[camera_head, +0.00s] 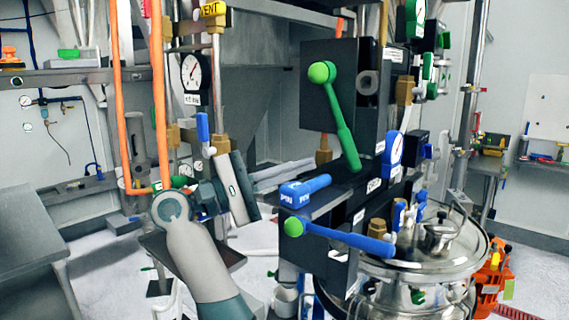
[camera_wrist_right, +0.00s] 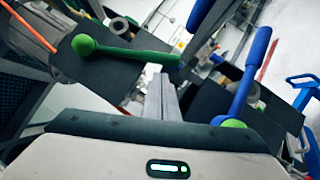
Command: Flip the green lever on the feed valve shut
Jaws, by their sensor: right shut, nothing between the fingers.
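The green lever (camera_head: 341,122) is on a black valve box (camera_head: 318,112) at centre right in the head view. It slants from a green ball at upper left to its lower right end. In the wrist view the green lever (camera_wrist_right: 130,52) lies across the upper left, its free end just beyond the fingertips. My right gripper (camera_head: 310,164) is shut and empty, its fingers pointing right toward the lever's lower end. It also shows in the wrist view (camera_wrist_right: 159,76). I cannot tell whether the fingertips touch the lever. My left gripper is not in view.
Below is a blue lever with a green ball (camera_head: 345,238), and a blue handle (camera_head: 305,185) sits close under the right fingers. A pressure gauge (camera_head: 194,72) and orange pipes (camera_head: 158,100) stand at left. A steel vessel (camera_head: 430,265) is at lower right.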

